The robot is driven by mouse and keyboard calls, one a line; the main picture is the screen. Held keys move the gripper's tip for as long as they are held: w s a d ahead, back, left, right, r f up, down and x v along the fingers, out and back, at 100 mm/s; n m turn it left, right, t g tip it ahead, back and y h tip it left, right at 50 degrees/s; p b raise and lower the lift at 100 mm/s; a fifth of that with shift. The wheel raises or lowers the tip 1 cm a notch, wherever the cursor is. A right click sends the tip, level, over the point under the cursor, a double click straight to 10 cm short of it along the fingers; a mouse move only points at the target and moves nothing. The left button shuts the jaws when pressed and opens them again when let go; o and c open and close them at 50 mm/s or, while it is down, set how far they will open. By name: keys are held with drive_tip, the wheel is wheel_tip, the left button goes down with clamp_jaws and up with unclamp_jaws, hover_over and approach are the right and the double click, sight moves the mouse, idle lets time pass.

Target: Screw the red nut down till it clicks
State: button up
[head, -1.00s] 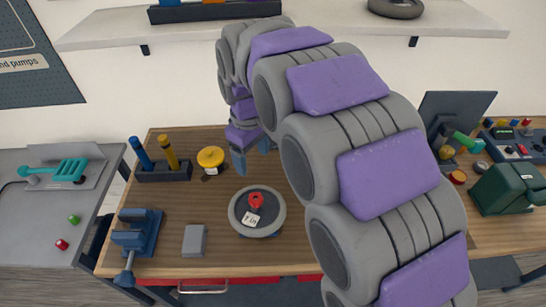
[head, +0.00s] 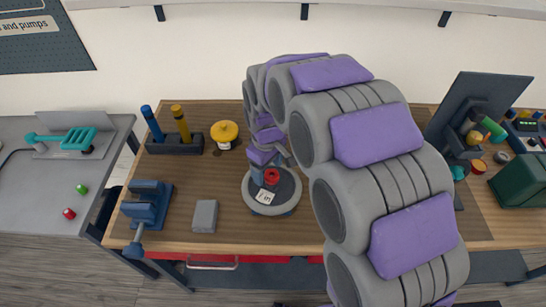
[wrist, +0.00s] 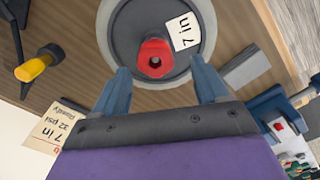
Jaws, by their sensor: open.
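The red nut (head: 271,176) sits at the centre of a round grey wheel (head: 285,206) on the wooden bench. The wheel has a dark middle and a white "7 in" label (head: 265,198). In the wrist view the red nut (wrist: 154,58) shows a dark hole in its top. My gripper (wrist: 161,88) is open in the wrist view, its two blue fingers apart on either side below the nut, with nothing between them. In the head view my gripper (head: 263,172) is beside the nut, partly hidden by my arm. I cannot tell its exact height over the nut.
A grey block (head: 204,216) and a blue vise (head: 147,207) are left of the wheel.

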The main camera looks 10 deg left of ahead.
drive_tip(key=shift+a+f, duration=0.3)
drive_tip(key=shift+f, duration=0.7)
drive_tip(key=shift+d, duration=1.45)
drive_tip(key=shift+a+f, duration=0.15)
drive_tip(key=shift+a, duration=1)
drive_tip(key=c, duration=0.5)
drive_tip(key=shift+a, duration=0.1)
drive_tip(key=shift+c, duration=0.6)
drive_tip(key=shift+d, duration=0.65)
drive_tip(key=c, duration=0.5)
